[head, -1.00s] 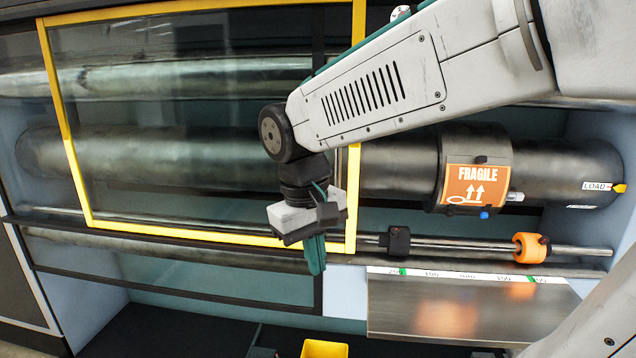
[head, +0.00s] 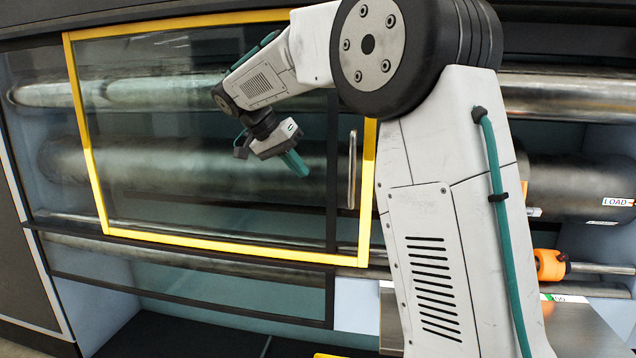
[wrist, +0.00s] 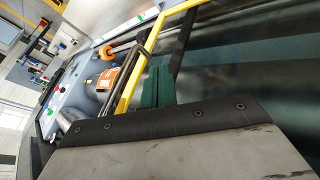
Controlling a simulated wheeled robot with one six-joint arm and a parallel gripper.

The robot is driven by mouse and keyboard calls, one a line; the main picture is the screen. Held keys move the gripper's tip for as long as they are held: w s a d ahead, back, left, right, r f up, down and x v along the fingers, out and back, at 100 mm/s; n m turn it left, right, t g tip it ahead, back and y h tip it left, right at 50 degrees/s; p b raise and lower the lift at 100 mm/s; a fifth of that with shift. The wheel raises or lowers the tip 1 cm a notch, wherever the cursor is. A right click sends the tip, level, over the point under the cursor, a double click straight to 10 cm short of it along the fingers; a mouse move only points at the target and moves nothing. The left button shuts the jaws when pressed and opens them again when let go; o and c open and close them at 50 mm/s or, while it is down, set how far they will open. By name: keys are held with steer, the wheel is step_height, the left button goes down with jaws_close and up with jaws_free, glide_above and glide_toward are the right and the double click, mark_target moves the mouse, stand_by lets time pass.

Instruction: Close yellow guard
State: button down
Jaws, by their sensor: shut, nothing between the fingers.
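The yellow guard (head: 367,190) is a yellow-framed clear panel over the left part of the machine's rollers. A pale vertical handle (head: 352,170) stands just inside its right frame bar. My gripper (head: 297,163) is shut and empty, in front of the clear panel and left of the handle. In the wrist view the teal fingers (wrist: 157,85) are together, with the guard's yellow bar (wrist: 132,82) beyond them to the left. I cannot tell whether the fingers touch the panel. My arm hides part of the panel's top and the machine right of the guard.
Dark rollers (head: 590,185) lie uncovered right of the guard. An orange collar (head: 550,265) sits on a thin rod at lower right. An orange label (wrist: 107,78) shows on a roller in the wrist view. The lower left panel area is clear.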

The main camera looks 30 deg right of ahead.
mark_target(319, 192)
steer(key=x, duration=0.8)
steer(key=shift+s+d+f, duration=0.1)
steer(key=shift+d+f, duration=0.1)
steer(key=shift+f, duration=0.05)
steer(key=s+d, duration=0.2)
steer(key=shift+s+f, duration=0.2)
steer(key=shift+s, duration=0.15)
steer(key=shift+s+d, duration=0.25)
steer(key=shift+s, duration=0.1)
steer(key=shift+s, duration=0.1)
